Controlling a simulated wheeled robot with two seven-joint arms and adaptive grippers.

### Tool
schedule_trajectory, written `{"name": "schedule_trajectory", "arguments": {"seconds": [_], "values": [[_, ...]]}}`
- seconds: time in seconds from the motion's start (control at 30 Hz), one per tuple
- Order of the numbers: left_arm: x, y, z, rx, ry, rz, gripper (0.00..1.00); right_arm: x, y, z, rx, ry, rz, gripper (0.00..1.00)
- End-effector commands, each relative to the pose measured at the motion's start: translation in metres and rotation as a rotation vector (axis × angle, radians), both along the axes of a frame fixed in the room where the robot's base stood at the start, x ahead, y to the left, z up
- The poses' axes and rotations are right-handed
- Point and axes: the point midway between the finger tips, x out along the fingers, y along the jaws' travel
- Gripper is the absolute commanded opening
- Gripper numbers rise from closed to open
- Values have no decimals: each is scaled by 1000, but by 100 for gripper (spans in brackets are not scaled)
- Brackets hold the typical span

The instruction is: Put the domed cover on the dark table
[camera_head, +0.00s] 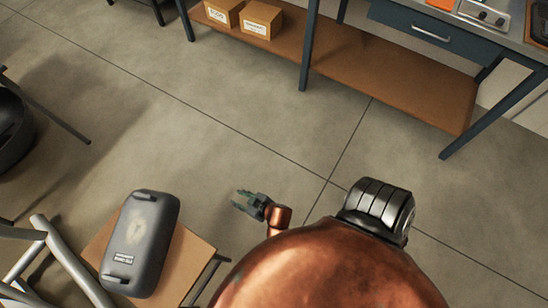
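A grey rounded cover (140,245) with a worn patch and a small label lies on a small brown-topped stand (196,252) at the lower left. It looks like the domed cover. My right gripper (241,202) is to the right of it, apart from it, with its fingers spread and nothing between them. My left gripper is not in view. A workbench with a dark blue frame and drawer (425,30) stands at the top right. I cannot tell whether it is the dark table.
Two cardboard boxes (262,20) sit on the bench's brown lower shelf (400,85). Metal tubes (68,262) stand left of the cover. A dark round object (12,130) is at the left edge. The grey floor (230,100) between is clear.

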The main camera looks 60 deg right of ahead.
Motion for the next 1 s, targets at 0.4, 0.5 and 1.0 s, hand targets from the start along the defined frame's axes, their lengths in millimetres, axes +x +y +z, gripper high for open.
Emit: {"name": "schedule_trajectory", "arguments": {"seconds": [0.4, 0.5, 1.0], "values": [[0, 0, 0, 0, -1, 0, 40, -303, -51, -126, 7, 829, -8, 29], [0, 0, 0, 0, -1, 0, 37, -332, -49, -127, 23, 905, 15, 29], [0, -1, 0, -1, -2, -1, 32, -344, -48, -128, 32, 934, 23, 29]]}}
